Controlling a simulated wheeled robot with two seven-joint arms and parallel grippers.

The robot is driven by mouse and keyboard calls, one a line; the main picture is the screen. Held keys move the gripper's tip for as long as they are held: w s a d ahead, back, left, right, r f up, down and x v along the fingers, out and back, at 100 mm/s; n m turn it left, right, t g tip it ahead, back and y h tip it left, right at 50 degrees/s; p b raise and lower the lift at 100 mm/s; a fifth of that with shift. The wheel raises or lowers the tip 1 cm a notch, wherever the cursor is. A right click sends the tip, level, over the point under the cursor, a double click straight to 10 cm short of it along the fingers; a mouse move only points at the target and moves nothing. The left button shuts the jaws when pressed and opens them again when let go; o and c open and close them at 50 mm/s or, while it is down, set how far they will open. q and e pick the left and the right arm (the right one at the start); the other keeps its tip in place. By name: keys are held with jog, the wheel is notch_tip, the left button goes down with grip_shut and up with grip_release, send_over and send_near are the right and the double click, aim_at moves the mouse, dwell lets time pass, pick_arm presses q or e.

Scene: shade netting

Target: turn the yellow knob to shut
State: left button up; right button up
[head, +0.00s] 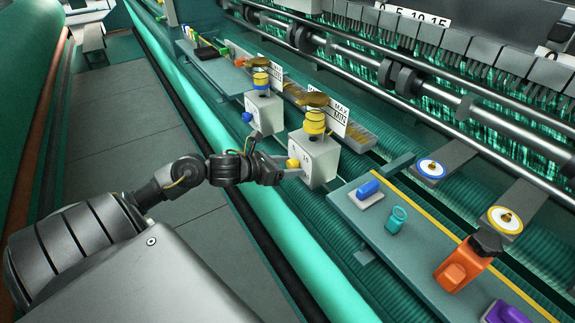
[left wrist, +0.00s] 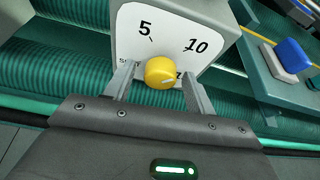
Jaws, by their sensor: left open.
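The yellow knob (head: 293,163) sits on the front face of a white box (head: 321,158) with a yellow stack and a brass disc on top. In the left wrist view the yellow knob (left wrist: 160,72) has a pale pointer mark toward its lower right. The dial plate (left wrist: 150,35) shows 5 and 10, and its lower lettering is partly hidden. My left gripper (left wrist: 160,85) is open, with one finger on each side of the knob and small gaps visible. It also shows in the head view (head: 285,172). My right gripper is not in view.
A similar white box (head: 264,112) with a blue knob (head: 247,117) stands just behind. On the near right shelf are a blue block (head: 368,189), a teal ring piece (head: 397,219) and an orange clamp (head: 463,265). Long green rollers run beneath my left arm.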

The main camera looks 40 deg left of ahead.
pick_arm(q)
jog(key=c, duration=1)
jog(key=shift+o, duration=0.2)
